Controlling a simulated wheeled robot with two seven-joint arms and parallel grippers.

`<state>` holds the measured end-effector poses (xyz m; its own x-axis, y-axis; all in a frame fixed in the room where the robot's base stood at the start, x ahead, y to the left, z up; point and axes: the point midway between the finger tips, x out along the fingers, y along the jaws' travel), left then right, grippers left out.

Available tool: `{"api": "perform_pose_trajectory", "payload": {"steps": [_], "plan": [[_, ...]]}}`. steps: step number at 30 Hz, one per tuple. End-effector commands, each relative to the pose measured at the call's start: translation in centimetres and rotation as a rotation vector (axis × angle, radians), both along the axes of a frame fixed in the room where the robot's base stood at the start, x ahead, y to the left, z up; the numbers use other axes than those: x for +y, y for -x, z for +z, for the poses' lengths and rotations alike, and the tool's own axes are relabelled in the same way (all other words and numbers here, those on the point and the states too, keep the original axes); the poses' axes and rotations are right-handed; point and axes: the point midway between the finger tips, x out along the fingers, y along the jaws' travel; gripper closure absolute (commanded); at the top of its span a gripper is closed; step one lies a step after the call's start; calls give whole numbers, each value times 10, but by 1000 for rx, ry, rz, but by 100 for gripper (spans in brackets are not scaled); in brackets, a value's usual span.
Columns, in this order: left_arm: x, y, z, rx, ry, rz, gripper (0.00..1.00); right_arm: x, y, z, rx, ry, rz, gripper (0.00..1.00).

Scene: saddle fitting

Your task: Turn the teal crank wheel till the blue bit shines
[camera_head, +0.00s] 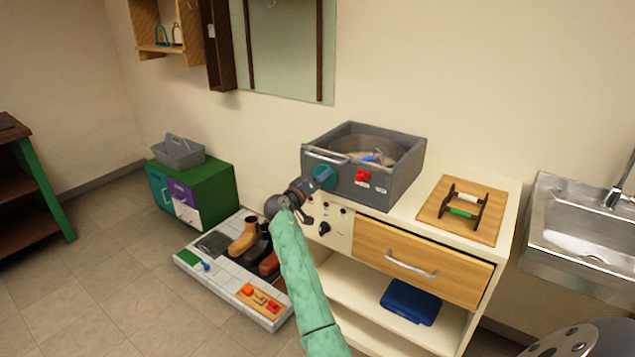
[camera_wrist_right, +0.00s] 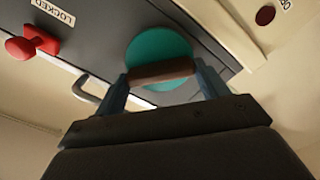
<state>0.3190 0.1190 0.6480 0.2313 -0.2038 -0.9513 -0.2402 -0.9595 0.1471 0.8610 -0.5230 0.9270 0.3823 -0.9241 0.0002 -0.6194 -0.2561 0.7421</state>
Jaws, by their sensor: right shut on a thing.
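The teal crank wheel (camera_head: 323,174) is on the front of a grey open-topped box (camera_head: 392,190). In the right wrist view the wheel (camera_wrist_right: 158,48) carries a brown bar-shaped handle (camera_wrist_right: 160,72). My right gripper (camera_head: 314,183) is at the wheel. In the wrist view its two blue-grey fingers (camera_wrist_right: 163,85) are shut on the brown handle, one at each end. A blue bit (camera_head: 371,157) lies inside the box; I cannot tell whether it shines. My left gripper is out of view.
A red knob (camera_head: 362,175) sits right of the wheel; in the wrist view it (camera_wrist_right: 33,43) is beside a LOCKED label (camera_wrist_right: 55,14). A board with a green-gripped handle (camera_head: 462,212) lies right of the box. Boots (camera_head: 243,237) stand on a low tray at left.

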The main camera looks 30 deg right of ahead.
Motion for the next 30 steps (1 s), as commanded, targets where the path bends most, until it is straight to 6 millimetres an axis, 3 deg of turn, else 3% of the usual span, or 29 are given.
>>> {"api": "perform_pose_trajectory", "payload": {"steps": [12,24,30], "plan": [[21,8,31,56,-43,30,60,1,-1,1,361,149,1,50],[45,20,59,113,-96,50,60,1,-1,-1,595,246,1,50],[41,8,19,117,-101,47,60,1,-1,-2,686,284,1,50]]}}
